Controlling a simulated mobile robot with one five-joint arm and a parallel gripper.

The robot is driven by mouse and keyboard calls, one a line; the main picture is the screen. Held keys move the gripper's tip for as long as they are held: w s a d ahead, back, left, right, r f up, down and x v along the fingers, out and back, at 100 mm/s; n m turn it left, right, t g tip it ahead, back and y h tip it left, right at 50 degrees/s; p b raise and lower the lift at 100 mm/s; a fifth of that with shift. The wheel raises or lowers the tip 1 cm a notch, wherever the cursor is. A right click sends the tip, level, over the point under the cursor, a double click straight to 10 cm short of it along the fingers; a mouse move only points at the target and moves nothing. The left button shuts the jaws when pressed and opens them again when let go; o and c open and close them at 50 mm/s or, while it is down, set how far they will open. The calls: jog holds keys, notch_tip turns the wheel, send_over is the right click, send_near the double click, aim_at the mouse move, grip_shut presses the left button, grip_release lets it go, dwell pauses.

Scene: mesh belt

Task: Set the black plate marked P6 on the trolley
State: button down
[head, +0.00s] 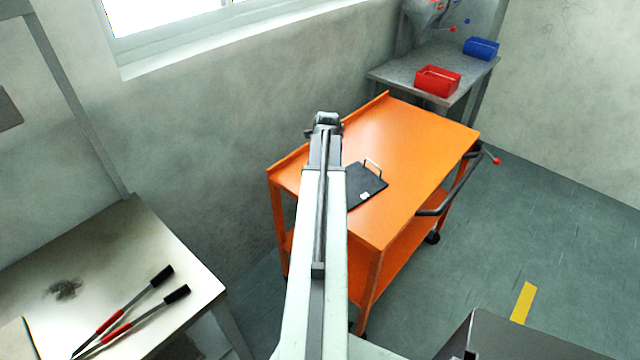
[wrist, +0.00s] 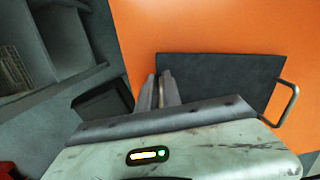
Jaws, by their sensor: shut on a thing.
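The black plate (head: 366,186) is over the orange trolley's top (head: 420,150), near its front left part. It has a pale wire handle and a small white label, too small to read. My arm hides part of its left side. In the wrist view the plate (wrist: 225,75) lies flat against the orange top (wrist: 220,25), with its handle at the right. My gripper (wrist: 157,90) is shut on the plate's left edge. In the head view my gripper is hidden behind my arm. I cannot tell whether the plate touches the trolley top.
A pale bench (head: 130,240) at lower left holds red-handled, black-gripped long tools (head: 125,315). A grey table (head: 400,75) behind the trolley carries a red bin (head: 437,82) and a blue bin (head: 481,48). The trolley's right and back areas are clear. Its push handle (head: 455,185) sticks out at right.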

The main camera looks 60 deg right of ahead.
jog(key=shift+s+a+f+b, duration=0.1)
jog(key=shift+a+f+b, duration=0.05)
jog(key=shift+f+b, duration=0.85)
dwell(0.5)
jog(key=c, duration=1.5)
grip_release()
jog(key=shift+o, duration=0.2)
jog(key=shift+r, duration=0.1)
jog(key=r+p, duration=0.8)
jog(key=shift+s, duration=0.4)
jog(key=shift+f, duration=0.1)
